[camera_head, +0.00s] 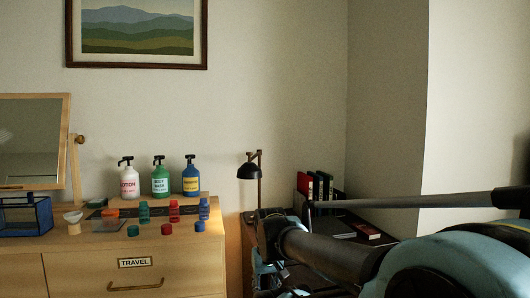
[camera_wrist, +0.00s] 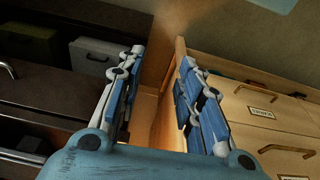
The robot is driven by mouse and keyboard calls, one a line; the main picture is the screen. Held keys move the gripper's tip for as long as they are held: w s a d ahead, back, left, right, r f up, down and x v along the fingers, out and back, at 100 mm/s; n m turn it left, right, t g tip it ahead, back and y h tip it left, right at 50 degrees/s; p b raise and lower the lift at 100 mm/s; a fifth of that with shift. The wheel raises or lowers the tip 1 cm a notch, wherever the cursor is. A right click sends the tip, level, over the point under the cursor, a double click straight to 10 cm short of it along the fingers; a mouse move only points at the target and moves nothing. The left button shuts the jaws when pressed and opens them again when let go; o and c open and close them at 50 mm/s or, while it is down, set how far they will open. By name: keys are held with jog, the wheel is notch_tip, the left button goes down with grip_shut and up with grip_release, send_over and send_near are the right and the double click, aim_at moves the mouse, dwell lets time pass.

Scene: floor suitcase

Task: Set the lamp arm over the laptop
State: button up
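A dark desk lamp (camera_head: 250,171) stands at the back of the dark desk in the head view, between the wooden dresser and the corner. Its shade faces down and its arm rises above it; its base is hidden behind my arm. I cannot make out a laptop; my arm covers much of the desktop. My gripper (camera_head: 272,276) is low in front of the desk, apart from the lamp. In the wrist view my gripper (camera_wrist: 158,95) has its blue-padded fingers spread apart with nothing between them.
A wooden dresser (camera_head: 75,270) at left carries pump bottles (camera_head: 160,180), several small coloured bottles, a mirror (camera_head: 32,140) and a glass box (camera_head: 25,216). Upright books (camera_head: 318,186) stand on the desk near the wall. The wrist view shows dark drawers (camera_wrist: 40,92) left and labelled wooden drawers (camera_wrist: 255,110) right.

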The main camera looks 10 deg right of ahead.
jog(key=shift+d, duration=0.3)
jog(key=shift+o, duration=1.2)
jog(key=shift+s+r, duration=0.15)
jog(key=shift+r, duration=0.05)
jog(key=w+r+m+g, duration=0.1)
jog(key=w+r+m, duration=0.3)
jog(key=w+r, duration=1.15)
jog(key=w+d+r+m, duration=0.1)
jog(key=w+r+m, duration=0.55)
jog(key=r, duration=1.55)
jog(key=w+r+m+g, duration=0.1)
jog(key=w+r+m, duration=0.2)
jog(key=w+r, duration=1.3)
jog(key=s+f, duration=0.1)
jog(key=f, duration=0.3)
jog(key=s+f, duration=0.1)
jog(key=f, duration=0.4)
jog(key=s+f, duration=0.1)
jog(key=f, duration=0.4)
jog(key=shift+f, duration=0.1)
grip_shut()
